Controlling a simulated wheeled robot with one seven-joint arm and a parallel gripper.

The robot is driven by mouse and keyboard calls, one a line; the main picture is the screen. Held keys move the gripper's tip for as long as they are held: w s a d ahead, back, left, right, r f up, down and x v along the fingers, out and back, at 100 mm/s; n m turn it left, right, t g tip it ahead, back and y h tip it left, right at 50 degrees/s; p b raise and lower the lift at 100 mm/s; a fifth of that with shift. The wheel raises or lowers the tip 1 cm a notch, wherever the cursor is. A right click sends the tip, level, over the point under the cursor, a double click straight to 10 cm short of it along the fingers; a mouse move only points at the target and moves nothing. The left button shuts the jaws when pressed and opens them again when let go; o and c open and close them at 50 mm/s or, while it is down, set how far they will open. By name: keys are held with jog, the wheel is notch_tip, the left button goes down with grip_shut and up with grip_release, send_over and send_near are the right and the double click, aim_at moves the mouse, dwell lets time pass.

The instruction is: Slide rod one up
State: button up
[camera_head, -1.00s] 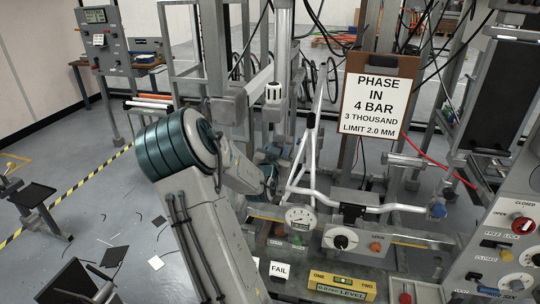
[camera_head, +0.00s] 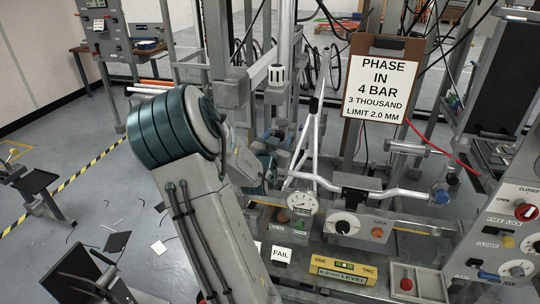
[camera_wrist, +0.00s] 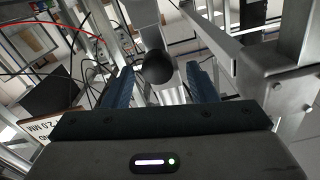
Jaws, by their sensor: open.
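In the wrist view my gripper (camera_wrist: 160,70) is open, with its two blue fingers apart. A dark round ball or rod end (camera_wrist: 158,68) shows between the fingers, with a pale bar behind it. I cannot tell whether the fingers touch it. In the head view a pale upright rod (camera_head: 286,30) stands above a white slotted collar (camera_head: 277,74) on the rig. No label marks either as rod one. My arm's large links hide part of the rig, and my gripper cannot be made out clearly there.
A bent silver bicycle frame part (camera_head: 318,130) sits on the rig beside a dial gauge (camera_head: 302,204). A sign board (camera_head: 382,82) hangs to its right. A yellow level (camera_head: 342,272) and FAIL card (camera_head: 282,254) lie in front. A switch panel (camera_head: 512,225) stands right.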

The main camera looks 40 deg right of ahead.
jog(key=b+v, duration=0.1)
jog(key=v, duration=0.8)
jog(key=shift+s+a, duration=0.25)
jog(key=shift+a, duration=0.1)
jog(key=shift+w+a, duration=0.1)
